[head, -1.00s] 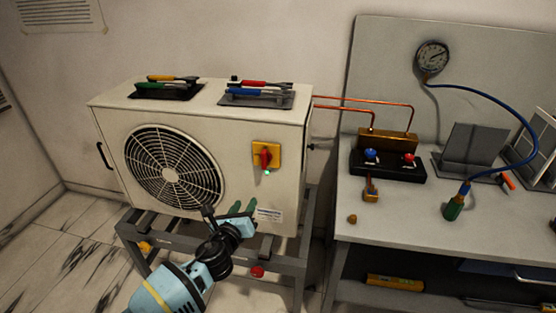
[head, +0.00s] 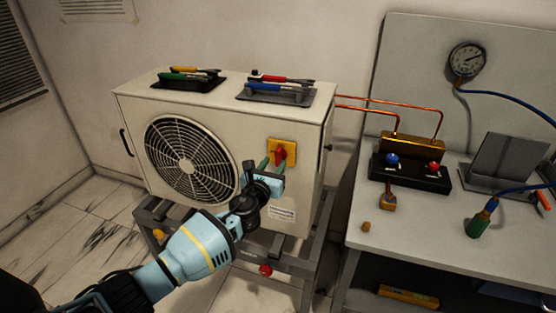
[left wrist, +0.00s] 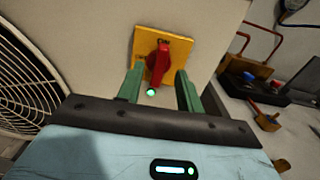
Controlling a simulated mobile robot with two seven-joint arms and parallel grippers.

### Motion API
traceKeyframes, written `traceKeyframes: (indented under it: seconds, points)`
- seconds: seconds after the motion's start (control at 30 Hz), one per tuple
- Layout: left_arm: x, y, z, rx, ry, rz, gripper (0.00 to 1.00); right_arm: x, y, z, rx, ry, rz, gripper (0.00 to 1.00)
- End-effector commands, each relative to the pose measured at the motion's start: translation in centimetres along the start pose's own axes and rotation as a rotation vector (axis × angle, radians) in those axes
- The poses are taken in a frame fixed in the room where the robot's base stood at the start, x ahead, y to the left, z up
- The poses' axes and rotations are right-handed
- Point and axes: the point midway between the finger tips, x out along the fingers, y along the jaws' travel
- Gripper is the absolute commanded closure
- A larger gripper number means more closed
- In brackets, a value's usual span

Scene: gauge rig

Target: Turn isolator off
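The isolator is a yellow plate (head: 291,146) with a red handle (head: 280,154) on the front of the cream fan unit, to the right of the fan grille. The handle looks about upright; a green light (left wrist: 151,92) glows below it in the left wrist view. My left gripper (head: 272,163) is in front of the isolator, its green fingers apart. In the left wrist view the red handle (left wrist: 157,64) appears between and just beyond the fingertips (left wrist: 160,76). I cannot tell whether they touch it. My right gripper is not in view.
The fan unit (head: 130,110) stands on a grey metal frame and carries two tool trays on top. Copper pipes (head: 385,103) run from it to a valve manifold (head: 408,172) on the workbench (head: 400,235). A gauge (head: 467,59) hangs on the back panel.

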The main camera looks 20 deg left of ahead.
Motion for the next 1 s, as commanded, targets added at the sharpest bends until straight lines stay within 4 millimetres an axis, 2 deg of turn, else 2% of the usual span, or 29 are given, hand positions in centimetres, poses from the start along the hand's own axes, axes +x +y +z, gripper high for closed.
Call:
traceKeyframes:
  seconds: [0.1, 0.3, 0.67, 0.93, 1.0]
  points:
    - [1.6, 0.0, -0.5, -0.002, 0.005, 0.0, 0.64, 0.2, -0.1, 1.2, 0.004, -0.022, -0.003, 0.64]
    - [3.1, 0.0, -0.4, 0.0, 0.004, 0.0, 0.64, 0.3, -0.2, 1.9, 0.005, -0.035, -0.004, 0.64]
    - [3.5, 0.0, -0.1, 0.0, 0.001, -0.001, 0.64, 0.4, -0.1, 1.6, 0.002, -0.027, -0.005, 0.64]
    - [3.5, 0.0, -0.1, 0.0, 0.001, 0.0, 0.98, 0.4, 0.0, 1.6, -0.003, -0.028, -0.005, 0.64]
    - [3.5, 0.0, -0.1, 0.0, 0.001, -0.001, 1.0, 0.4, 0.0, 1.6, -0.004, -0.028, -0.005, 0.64]
